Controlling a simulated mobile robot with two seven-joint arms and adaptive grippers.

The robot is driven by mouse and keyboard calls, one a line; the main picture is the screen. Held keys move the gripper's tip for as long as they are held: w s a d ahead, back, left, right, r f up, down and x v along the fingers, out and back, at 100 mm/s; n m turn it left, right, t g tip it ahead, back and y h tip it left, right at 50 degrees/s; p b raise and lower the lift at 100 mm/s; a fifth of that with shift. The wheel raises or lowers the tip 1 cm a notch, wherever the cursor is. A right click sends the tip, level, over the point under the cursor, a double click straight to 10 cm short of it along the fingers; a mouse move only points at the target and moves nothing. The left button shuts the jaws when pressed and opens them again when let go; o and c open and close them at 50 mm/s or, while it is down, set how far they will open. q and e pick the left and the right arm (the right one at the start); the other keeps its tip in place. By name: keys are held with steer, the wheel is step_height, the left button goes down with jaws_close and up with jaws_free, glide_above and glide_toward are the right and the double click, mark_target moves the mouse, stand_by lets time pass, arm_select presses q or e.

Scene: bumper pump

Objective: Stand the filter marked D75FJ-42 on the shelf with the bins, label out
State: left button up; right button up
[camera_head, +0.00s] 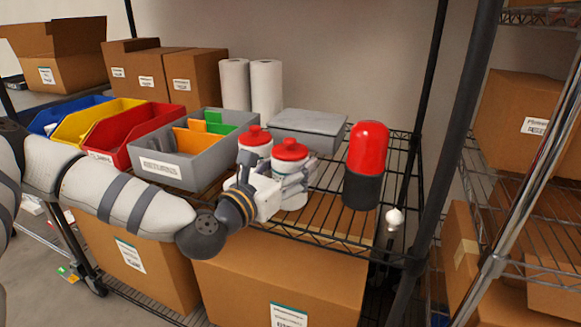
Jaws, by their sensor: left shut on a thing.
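My left arm reaches in from the left over the wire shelf (325,217) that holds the bins. My left gripper (284,186) is shut around a white canister with a red cap (291,151), which looks upright at the shelf's front part. The fingers hide much of its side, and I cannot tell if its base touches the shelf. A second white canister with a red cap (255,137) stands close behind it, partly hidden. No marking D75FJ-42 is readable on either, so I cannot tell which is the named filter. My right gripper is not in view.
Blue, yellow, red and grey bins (188,176) stand to the left. A red-and-black cylinder (366,165) stands to the right, a grey lidded box (308,130) and white rolls (266,88) behind. A black post (455,130) rises at the right. Bare wire shows between canister and cylinder.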

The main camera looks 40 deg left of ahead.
arm_select(q)
steer(key=o, duration=1.4)
